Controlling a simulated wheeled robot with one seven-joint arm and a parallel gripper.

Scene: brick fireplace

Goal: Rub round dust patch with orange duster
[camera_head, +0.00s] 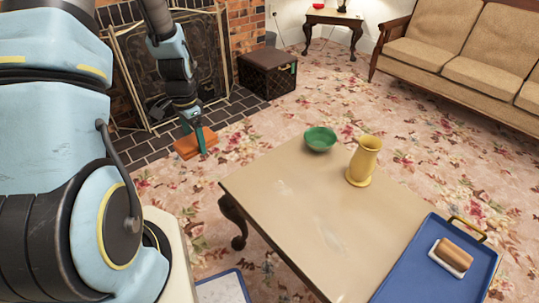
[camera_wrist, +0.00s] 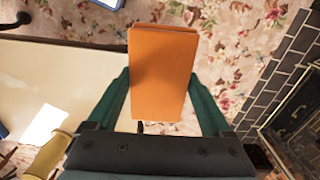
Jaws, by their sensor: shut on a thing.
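My gripper (camera_head: 203,140) is shut on the orange duster (camera_head: 187,147), a block-shaped pad. In the wrist view the duster (camera_wrist: 163,75) sits between the two green fingers. The gripper holds it left of the coffee table (camera_head: 265,215), near the edge of the tiled hearth and apart from the tabletop. Two faint pale patches show on the tabletop: a smaller one (camera_head: 284,187) toward the back and a longer one (camera_head: 333,237) toward the front. I cannot tell which is the round dust patch.
On the table stand a green bowl (camera_head: 320,139), a yellow vase (camera_head: 363,162) and a blue tray (camera_head: 408,267) with a brown-topped brush or block (camera_head: 454,255). The fireplace screen (camera_head: 135,75) and a dark chest (camera_head: 267,72) stand behind the gripper. A blue-rimmed white tray (camera_head: 222,289) is low at front.

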